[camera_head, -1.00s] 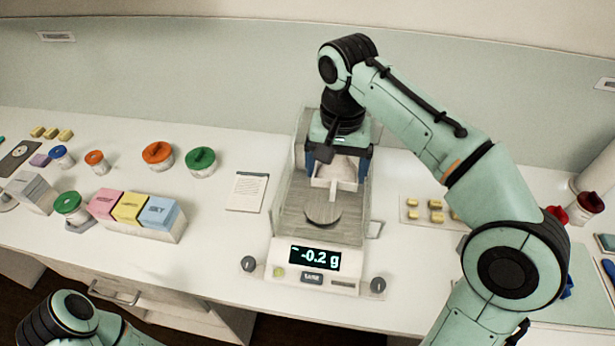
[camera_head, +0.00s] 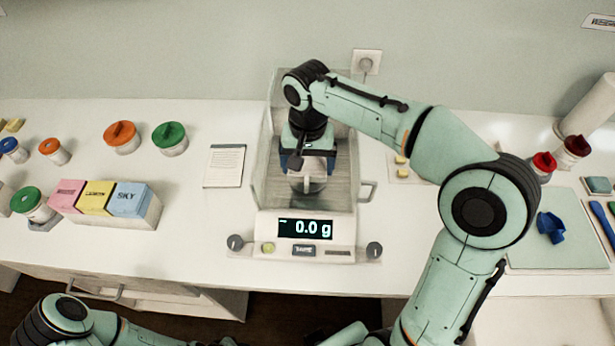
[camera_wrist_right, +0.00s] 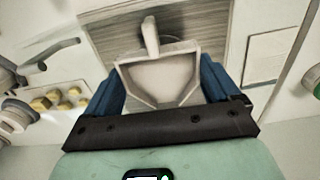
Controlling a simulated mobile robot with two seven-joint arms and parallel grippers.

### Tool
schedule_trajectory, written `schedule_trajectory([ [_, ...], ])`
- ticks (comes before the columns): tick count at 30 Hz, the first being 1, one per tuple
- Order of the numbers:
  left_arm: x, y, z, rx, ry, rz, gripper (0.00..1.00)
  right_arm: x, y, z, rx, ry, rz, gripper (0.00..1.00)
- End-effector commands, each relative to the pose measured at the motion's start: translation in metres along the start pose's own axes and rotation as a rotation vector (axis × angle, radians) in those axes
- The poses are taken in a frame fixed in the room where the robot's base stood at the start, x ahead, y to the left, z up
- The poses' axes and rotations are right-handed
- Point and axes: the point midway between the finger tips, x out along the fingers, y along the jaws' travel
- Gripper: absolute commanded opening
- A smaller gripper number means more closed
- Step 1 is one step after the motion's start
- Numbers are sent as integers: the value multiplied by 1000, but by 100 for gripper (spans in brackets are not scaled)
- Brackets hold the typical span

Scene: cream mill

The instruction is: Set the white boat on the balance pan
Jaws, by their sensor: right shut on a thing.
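The white boat (camera_wrist_right: 160,78) is an open angular tray with a narrow spout. It also shows in the head view (camera_head: 314,166), partly hidden by the gripper. My right gripper (camera_head: 309,164) is shut on the boat, with a blue finger at each side in the right wrist view. The boat is over the balance pan (camera_head: 308,187), which it mostly covers; I cannot tell whether they touch. The balance (camera_head: 268,222) reads 0.0 g with a small dash. My left gripper is out of view.
Clear draft-shield walls with a handle (camera_head: 367,189) surround the pan closely. A notepad (camera_head: 224,166) lies left of the balance, then lidded jars (camera_head: 170,139) and coloured boxes (camera_head: 97,199). A green mat (camera_head: 545,255) with a blue item (camera_head: 551,227) lies right.

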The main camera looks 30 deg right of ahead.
Motion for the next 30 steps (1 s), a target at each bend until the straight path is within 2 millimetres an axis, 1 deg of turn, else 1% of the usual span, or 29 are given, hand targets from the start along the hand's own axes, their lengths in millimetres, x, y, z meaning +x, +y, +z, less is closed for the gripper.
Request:
schedule_trajectory([
  [4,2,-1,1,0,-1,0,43,12,0,0,-1,-1,1,61],
  [9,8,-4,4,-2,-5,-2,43,39,0,0,0,-2,2,61],
  [12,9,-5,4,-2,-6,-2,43,47,0,0,0,-1,0,61],
  [20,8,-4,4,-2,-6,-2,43,47,0,0,0,1,-1,61],
  [25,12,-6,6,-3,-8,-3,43,52,0,0,-1,0,0,61],
  [26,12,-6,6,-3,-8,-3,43,52,0,0,-1,0,0,96],
  [27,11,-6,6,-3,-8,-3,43,52,0,0,0,1,0,100],
  [30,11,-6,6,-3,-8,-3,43,51,0,0,0,1,0,100],
])
